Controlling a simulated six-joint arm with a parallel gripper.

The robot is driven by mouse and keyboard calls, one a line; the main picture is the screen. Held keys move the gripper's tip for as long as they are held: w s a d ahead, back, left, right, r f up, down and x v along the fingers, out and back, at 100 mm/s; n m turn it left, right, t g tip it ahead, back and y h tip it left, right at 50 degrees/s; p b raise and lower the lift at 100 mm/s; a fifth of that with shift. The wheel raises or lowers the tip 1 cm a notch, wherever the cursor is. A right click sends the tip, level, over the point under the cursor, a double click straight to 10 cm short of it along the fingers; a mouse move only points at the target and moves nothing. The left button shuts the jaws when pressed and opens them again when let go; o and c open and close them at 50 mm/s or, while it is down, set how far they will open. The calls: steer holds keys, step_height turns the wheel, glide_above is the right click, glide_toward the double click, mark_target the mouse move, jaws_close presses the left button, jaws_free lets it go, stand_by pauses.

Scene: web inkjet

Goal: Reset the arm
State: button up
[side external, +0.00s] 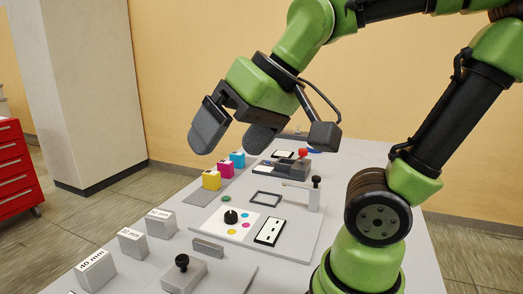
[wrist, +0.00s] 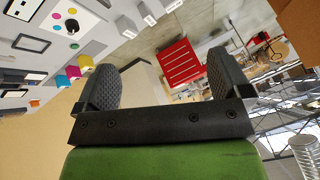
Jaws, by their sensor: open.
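My gripper (side external: 236,138) is open and empty, held in the air above the far part of the table (side external: 341,160) in the side external view. Its two dark grey fingers are spread apart. In the wrist view my gripper (wrist: 164,84) shows both ridged finger pads with nothing between them. The wrist is tilted, so the wrist view looks across the room, with the table only at its upper left.
Yellow (side external: 211,180), magenta (side external: 225,168) and cyan (side external: 238,159) blocks stand below my gripper. A plate (side external: 222,246) carries a black knob (side external: 231,216) and coloured dots. A red drawer cabinet (side external: 15,170) stands left of the table.

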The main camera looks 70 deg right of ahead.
steer(key=s, duration=0.2)
steer(key=s+f, duration=0.1)
steer(key=s, duration=0.1)
steer(key=shift+f, duration=0.2)
stand_by(1.0)
